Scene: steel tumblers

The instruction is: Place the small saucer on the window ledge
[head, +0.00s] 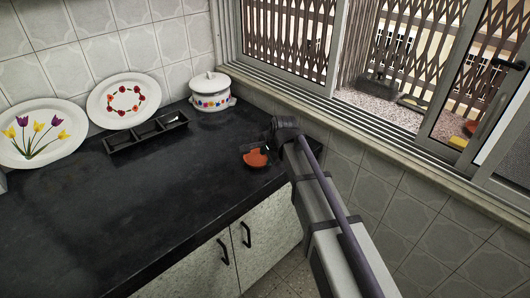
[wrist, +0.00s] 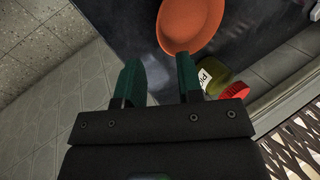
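The small saucer is a round orange dish (head: 256,157) on the dark counter near its front right part, beside my arm's end. In the wrist view the orange saucer (wrist: 190,24) lies just beyond my fingertips, nearer the right finger. My gripper (wrist: 158,68) is open with nothing between its green fingers. Whether the right fingertip touches the saucer's rim I cannot tell. The window ledge (head: 345,126) runs below the window at the right in the head view. In the wrist view a pale strip along the right (wrist: 290,85) looks like the ledge.
A jar with a red lid (wrist: 235,91) stands close to the right finger. On the counter (head: 120,210) are a black sectioned tray (head: 147,133), a white lidded pot (head: 211,93) and two decorated plates (head: 122,101) against the wall. The counter's front left is clear.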

